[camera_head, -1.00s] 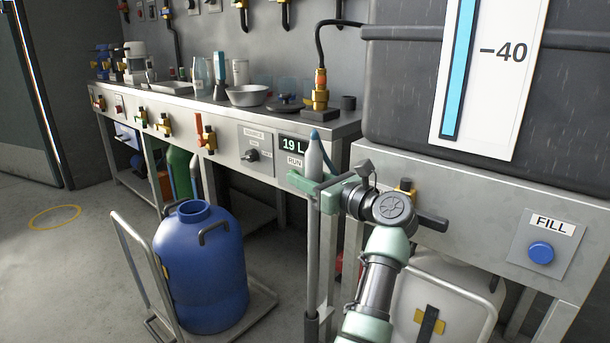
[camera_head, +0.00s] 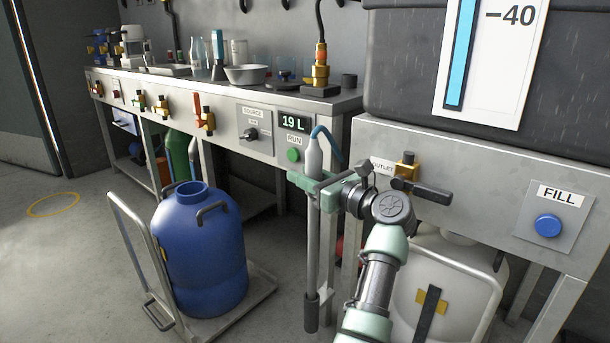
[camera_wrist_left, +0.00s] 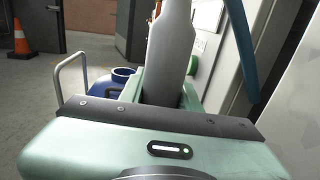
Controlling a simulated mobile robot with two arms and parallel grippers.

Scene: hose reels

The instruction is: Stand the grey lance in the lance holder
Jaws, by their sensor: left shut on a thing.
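My left gripper (camera_head: 318,184) is shut around the grey lance (camera_head: 312,232). The lance hangs upright in front of the bench, with a pale tapered top, a straight grey tube and a dark lower end above the floor. A blue hose (camera_head: 327,141) curves off its top. In the left wrist view the lance's pale body (camera_wrist_left: 169,45) stands between the jaws, its lower part hidden. I cannot pick out the lance holder for certain; a small black open cylinder (camera_head: 349,81) stands on the bench's right end. My right gripper is not in view.
A blue drum (camera_head: 203,258) stands on a hand trolley (camera_head: 262,290) left of the lance. The steel bench (camera_head: 222,118) has valves along its front. A tank with a FILL button (camera_head: 548,226) stands right. A white canister (camera_head: 462,285) is below. The left floor is open.

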